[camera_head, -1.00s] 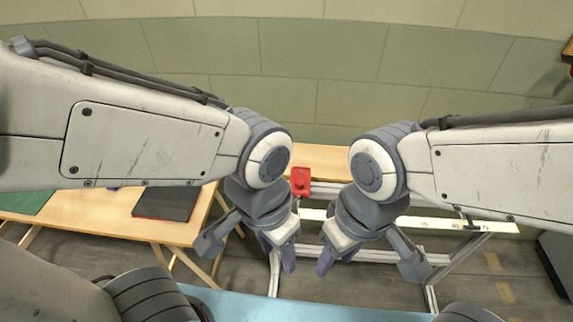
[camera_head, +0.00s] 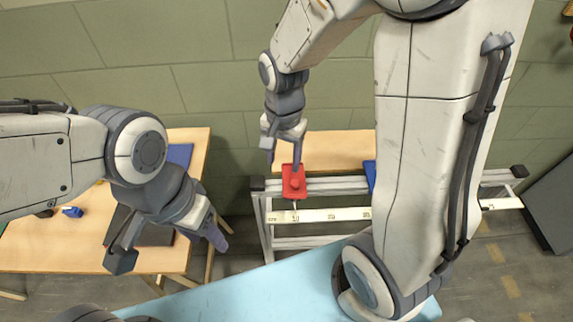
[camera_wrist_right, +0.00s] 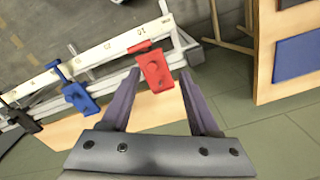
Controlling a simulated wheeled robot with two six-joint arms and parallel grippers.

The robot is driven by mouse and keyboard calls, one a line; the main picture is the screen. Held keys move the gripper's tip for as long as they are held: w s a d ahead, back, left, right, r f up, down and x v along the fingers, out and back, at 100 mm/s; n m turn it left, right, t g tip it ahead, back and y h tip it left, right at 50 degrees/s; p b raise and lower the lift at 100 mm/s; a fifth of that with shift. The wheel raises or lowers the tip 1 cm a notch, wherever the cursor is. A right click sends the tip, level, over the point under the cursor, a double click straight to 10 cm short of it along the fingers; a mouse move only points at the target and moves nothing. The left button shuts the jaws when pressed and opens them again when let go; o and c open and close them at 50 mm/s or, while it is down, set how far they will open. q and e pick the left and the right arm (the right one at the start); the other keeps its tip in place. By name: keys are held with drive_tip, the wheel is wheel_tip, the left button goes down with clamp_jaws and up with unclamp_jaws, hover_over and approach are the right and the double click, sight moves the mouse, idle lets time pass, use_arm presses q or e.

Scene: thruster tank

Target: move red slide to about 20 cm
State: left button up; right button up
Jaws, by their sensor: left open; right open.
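The red slide (camera_head: 294,182) sits on the grey rail behind the white scale (camera_head: 318,215), with its pointer near the 10 mark. My right gripper (camera_head: 284,157) is open, directly above and behind the slide, fingers pointing down. In the right wrist view the red slide (camera_wrist_right: 155,70) shows between and beyond the open fingers (camera_wrist_right: 160,90). I cannot tell if a finger touches it. My left gripper (camera_head: 208,236) hangs open and empty to the left, in front of the wooden table.
A blue slide (camera_wrist_right: 80,97) and a black slide (camera_wrist_right: 18,118) sit farther along the rail; the head view shows part of the blue one (camera_head: 370,175) beside my right arm. A wooden table (camera_head: 60,255) stands left, a light-blue surface (camera_head: 250,295) in front.

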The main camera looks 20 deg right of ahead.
sight(295, 183)
drive_tip(key=d+f+m, duration=0.1)
drive_tip(key=f, duration=0.3)
drive_tip(key=w+d+f+m, duration=0.1)
drive_tip(key=f, duration=0.4)
drive_tip(key=w+d+f+m, duration=0.1)
drive_tip(key=d+f, duration=0.1)
drive_tip(key=f, duration=0.2)
drive_tip(key=shift+w+f+m, duration=0.15)
drive_tip(key=shift+f+m, duration=0.05)
drive_tip(key=shift+m, duration=0.2)
clamp_jaws()
idle(0.7)
